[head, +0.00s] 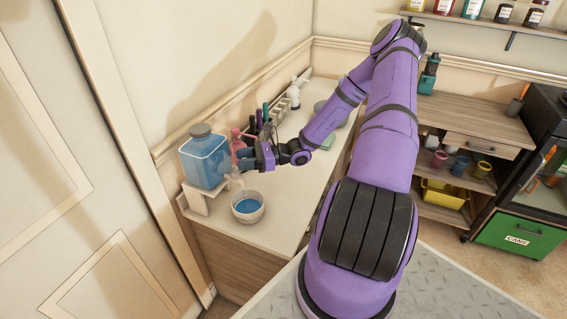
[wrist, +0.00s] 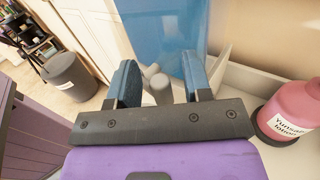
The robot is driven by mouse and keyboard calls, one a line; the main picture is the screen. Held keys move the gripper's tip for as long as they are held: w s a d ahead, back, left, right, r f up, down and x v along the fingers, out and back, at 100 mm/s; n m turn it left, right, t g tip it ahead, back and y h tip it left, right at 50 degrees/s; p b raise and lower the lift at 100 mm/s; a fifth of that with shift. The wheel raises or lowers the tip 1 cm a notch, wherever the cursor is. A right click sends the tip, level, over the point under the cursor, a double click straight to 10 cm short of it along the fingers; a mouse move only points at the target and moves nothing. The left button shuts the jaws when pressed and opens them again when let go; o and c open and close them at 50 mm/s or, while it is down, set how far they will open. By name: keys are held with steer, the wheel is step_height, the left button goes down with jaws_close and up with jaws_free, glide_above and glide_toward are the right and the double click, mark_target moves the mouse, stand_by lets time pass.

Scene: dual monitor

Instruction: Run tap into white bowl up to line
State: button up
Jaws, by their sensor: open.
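A blue translucent water container (head: 204,160) with a grey cap stands on a white stand at the near left end of the counter. Its pale tap (wrist: 160,88) shows between my fingers in the wrist view. The white bowl (head: 238,215) sits upright on the counter below the tap and holds blue liquid. I cannot make out a line inside it, nor whether liquid is running. My gripper (head: 240,160) is open at the tap, with one blue finger on each side; the wrist view shows its fingers too (wrist: 158,80). The bowl is not visible in the wrist view.
A pink bottle (wrist: 292,108) stands close to the right of my gripper in the wrist view. Several bottles and holders line the counter by the wall. The counter (head: 285,205) is clear right of the bowl. A dark bin (wrist: 70,78) stands on the floor.

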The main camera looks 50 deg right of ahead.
steer(key=shift+w+a+n+g+y, duration=0.1)
steer(key=shift+w+n+g+y, duration=0.3)
steer(key=shift+n+g+y, duration=0.5)
steer(key=shift+s+d+n+g+y, duration=0.55)
steer(key=shift+d+n+g, duration=2.05)
steer(key=shift+d, duration=2.7)
steer(key=shift+m+g, duration=0.6)
steer(key=shift+m, duration=0.1)
steer(key=a, duration=0.7)
steer(key=w+a, duration=0.1)
steer(key=a, duration=0.2)
steer(key=shift+a+f, duration=0.15)
steer(key=shift+f, duration=0.15)
steer(key=shift+s+a+t, duration=0.1)
steer(key=shift+a+t, duration=0.05)
steer(key=shift+t, duration=0.25)
steer(key=shift+s+m+t, duration=0.2)
steer(key=shift+m+t, duration=0.4)
steer(key=s+d+m+t+h, duration=0.4)
steer(key=s+d+m+t, duration=0.1)
steer(key=s+d+t, duration=0.3)
steer(key=shift+s+d+f+m, duration=0.35)
steer(key=shift+s+d, duration=0.1)
steer(key=shift+s, duration=0.1)
